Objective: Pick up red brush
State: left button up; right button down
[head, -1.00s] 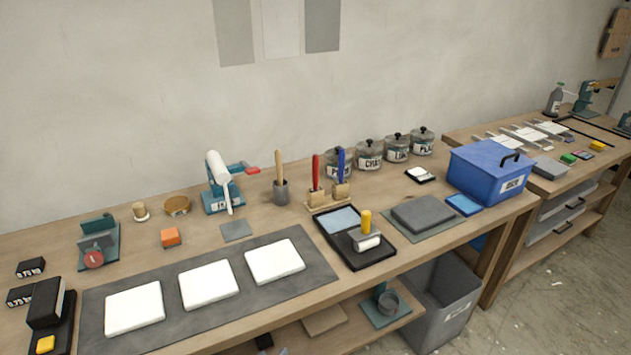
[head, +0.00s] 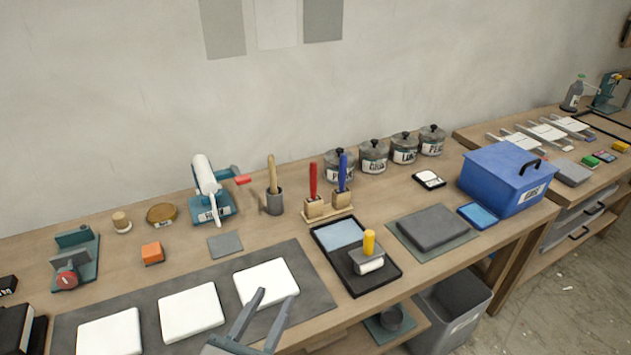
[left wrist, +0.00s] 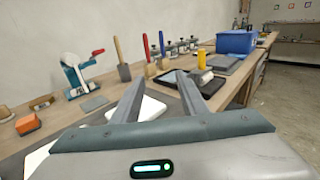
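The red brush (head: 313,181) stands upright, handle up, in a small wooden holder (head: 329,216) toward the back of the bench. A blue-handled brush (head: 343,171) stands just to its right. In the left wrist view the red brush (left wrist: 147,47) shows beyond the fingers, beside the blue one. My left gripper (head: 271,299) is open and empty over the front of the bench, in front of the red brush and apart from it. My right gripper is not in view.
White tiles (head: 192,311) lie on a dark mat in front. A black tray (head: 384,277) with a yellow-handled roller lies right of my left gripper. A grey cup (head: 273,203) with a wooden-handled tool stands left of the holder. Jars (head: 374,156) stand behind.

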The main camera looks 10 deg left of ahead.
aim_at(313, 167)
jog(key=i, duration=1)
